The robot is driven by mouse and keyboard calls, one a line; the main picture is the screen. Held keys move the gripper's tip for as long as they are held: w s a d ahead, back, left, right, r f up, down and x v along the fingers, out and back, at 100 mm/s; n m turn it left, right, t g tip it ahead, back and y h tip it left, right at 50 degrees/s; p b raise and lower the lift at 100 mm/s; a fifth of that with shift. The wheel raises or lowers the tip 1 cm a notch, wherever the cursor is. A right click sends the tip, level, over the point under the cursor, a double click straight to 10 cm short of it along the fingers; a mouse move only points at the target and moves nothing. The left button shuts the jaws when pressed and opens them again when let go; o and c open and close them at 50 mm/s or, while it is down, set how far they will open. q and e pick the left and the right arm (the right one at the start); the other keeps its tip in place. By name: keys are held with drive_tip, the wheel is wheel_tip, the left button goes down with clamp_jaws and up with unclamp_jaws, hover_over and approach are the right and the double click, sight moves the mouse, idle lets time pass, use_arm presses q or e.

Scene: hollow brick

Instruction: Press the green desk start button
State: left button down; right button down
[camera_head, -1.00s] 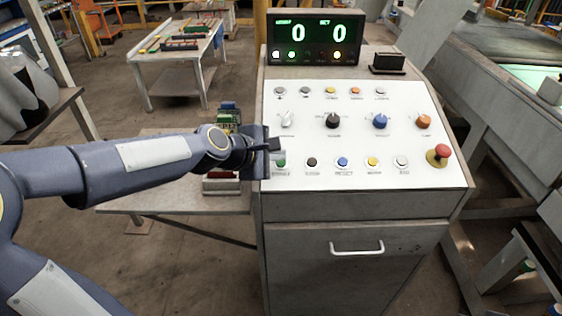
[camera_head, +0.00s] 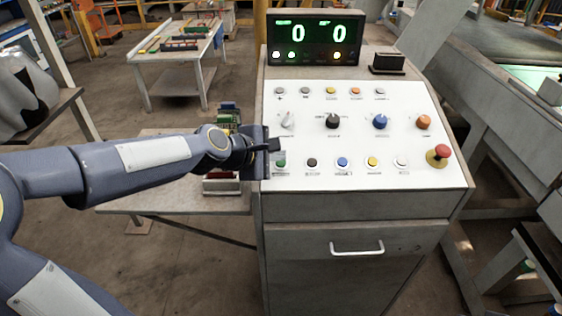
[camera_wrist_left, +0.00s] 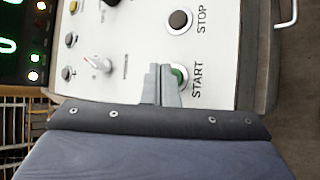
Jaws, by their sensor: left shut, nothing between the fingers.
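The green start button (camera_head: 280,163) is at the left end of the lower button row on the white sloped panel (camera_head: 300,105). In the left wrist view the green button (camera_wrist_left: 179,76), labelled START, is partly hidden behind my left gripper's fingers (camera_wrist_left: 160,82). My left gripper (camera_head: 276,146) is shut and empty, with its tips over the panel's left edge, just above the button in the head view. I cannot tell whether the fingers touch the button or the panel. My right gripper is not in view.
A dark STOP button (camera_wrist_left: 180,20) sits beside the start button. A red emergency knob (camera_head: 438,152) is at the panel's right. A display (camera_head: 315,38) behind the panel reads 0 and 0. A side table (camera_head: 150,203) with coloured parts stands left of the desk.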

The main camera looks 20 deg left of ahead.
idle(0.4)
use_arm(q)
drive_tip(key=shift+w+f+b, duration=0.1)
drive_tip(key=shift+f+b, duration=0.25)
drive_tip(key=shift+f, duration=0.05)
drive_tip(key=shift+w+f+b, duration=0.1)
drive_tip(key=shift+f+b, duration=0.25)
drive_tip(key=shift+f, duration=0.05)
idle(0.6)
drive_tip(key=shift+r, duration=0.15)
drive_tip(key=shift+s+r+p, duration=0.25)
drive_tip(key=shift+r+p, duration=0.35)
drive_tip(key=shift+p, duration=0.2)
drive_tip(key=r+p, duration=0.2)
drive_tip(key=s+r+p, duration=0.1)
drive_tip(key=r+p, duration=0.2)
drive_tip(key=shift+s+d, duration=0.15)
drive_tip(key=shift+d, duration=0.05)
drive_tip(key=shift+f, duration=0.1)
